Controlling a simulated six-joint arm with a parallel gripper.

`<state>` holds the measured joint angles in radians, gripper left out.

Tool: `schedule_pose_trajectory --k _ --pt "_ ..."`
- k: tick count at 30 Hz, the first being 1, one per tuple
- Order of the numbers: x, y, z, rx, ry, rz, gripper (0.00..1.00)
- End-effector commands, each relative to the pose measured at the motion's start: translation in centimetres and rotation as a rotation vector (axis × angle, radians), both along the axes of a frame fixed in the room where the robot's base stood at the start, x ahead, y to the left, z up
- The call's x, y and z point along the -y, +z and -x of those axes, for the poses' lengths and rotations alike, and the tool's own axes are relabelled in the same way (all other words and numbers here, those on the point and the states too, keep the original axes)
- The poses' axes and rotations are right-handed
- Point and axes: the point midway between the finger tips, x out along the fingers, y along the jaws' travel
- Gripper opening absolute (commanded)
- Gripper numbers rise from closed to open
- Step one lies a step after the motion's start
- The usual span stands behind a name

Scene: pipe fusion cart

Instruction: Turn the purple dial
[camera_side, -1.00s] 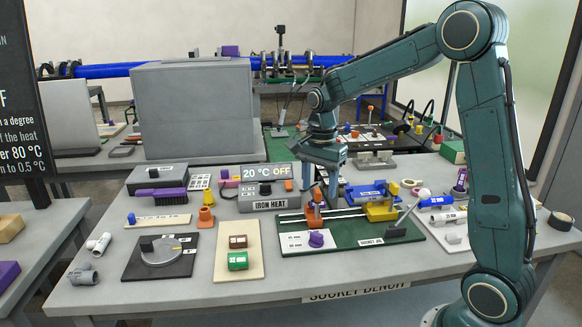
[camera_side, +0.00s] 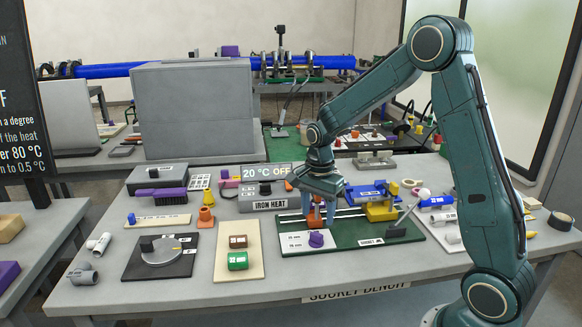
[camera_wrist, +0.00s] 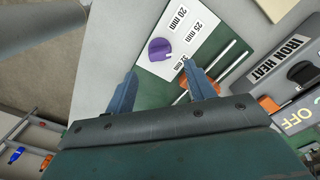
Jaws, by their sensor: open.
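The purple dial (camera_side: 316,239) sits on a white plate (camera_side: 293,241) at the front left of the green socket jig board. In the wrist view the dial (camera_wrist: 160,49) shows a raised grip, and the plate (camera_wrist: 207,20) bears size labels, 20 mm and 25 mm readable. My gripper (camera_side: 322,222) points down just behind the dial in the side view, close to the orange clamp (camera_side: 312,213). In the wrist view my open gripper (camera_wrist: 158,78) has its two blue fingers apart with nothing between them, and the dial lies just beyond the fingertips.
The grey iron heat box (camera_side: 262,198), its display reading 20 °C OFF, stands left of the jig. The jig's rails and yellow block (camera_side: 381,210) lie to the right. A beige board (camera_side: 226,262) with brown and green blocks lies left of the jig.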

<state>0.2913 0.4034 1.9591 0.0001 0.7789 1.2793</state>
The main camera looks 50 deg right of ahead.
Motion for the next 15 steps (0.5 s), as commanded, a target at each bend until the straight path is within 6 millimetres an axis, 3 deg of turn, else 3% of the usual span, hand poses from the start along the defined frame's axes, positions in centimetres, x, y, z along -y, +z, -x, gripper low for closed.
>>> schedule_pose_trajectory --k 7,15 --pt "0.0 -3.7 0.1 -0.004 0.0 -0.001 0.55" --pt "0.0 -5.8 0.0 -0.001 0.0 0.0 0.55"
